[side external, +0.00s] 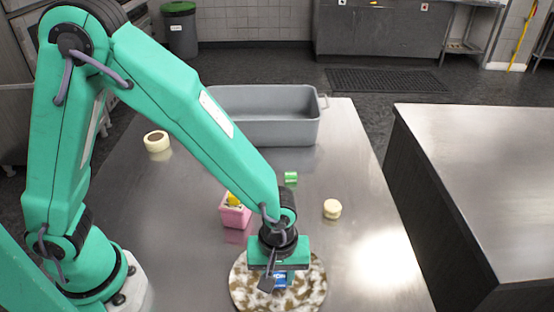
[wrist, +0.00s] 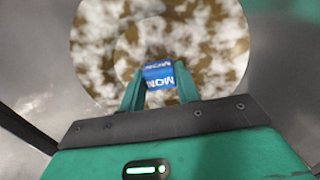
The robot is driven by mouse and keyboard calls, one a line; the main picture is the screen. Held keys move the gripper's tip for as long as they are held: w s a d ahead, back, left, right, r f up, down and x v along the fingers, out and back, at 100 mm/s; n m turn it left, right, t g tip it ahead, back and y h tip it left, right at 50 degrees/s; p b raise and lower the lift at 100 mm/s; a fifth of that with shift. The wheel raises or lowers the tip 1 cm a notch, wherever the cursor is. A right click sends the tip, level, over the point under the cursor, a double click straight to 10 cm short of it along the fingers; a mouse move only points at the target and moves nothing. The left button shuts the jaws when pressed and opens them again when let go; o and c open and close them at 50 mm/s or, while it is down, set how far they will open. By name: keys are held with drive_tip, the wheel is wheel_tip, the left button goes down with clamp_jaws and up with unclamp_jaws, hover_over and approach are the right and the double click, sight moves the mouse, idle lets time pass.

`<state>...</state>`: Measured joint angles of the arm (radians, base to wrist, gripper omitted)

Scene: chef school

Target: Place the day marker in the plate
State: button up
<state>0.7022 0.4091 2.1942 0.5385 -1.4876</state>
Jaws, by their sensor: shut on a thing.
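The day marker is a small blue block with white letters reading "MON". In the wrist view the day marker (wrist: 159,74) sits between the two green fingers of my gripper (wrist: 160,84), which is shut on it. In the side view my gripper (side external: 279,280) points down over the plate, with the blue day marker (side external: 281,281) just showing at its fingers. The plate (side external: 245,290) is round, mottled brown and white, near the table's front edge; it fills the upper part of the wrist view (wrist: 100,50). I cannot tell whether the marker touches the plate.
A grey bin (side external: 265,130) stands at the back of the steel table (side external: 350,180). A pink container (side external: 234,216) with something yellow, a green block (side external: 290,178), a cream round item (side external: 332,209) and a tape-like roll (side external: 156,141) lie behind the plate. The right side is clear.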

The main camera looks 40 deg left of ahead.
sight(278, 276)
drive_tip(key=shift+f, duration=0.1)
drive_tip(key=o, duration=1)
drive_tip(key=shift+c, duration=0.2)
wheel_tip(278, 276, up, 12)
idle(0.7)
drive_tip(key=s+a+r+m+t, duration=0.2)
drive_tip(key=a+r+m, duration=0.2)
drive_tip(key=a, duration=0.7)
drive_tip(key=s+a+r+m+t, duration=0.3)
drive_tip(key=a+r+m, duration=0.2)
drive_tip(key=a+r, duration=0.3)
drive_tip(key=shift+a+t, duration=0.3)
drive_tip(key=shift+a, duration=1.85)
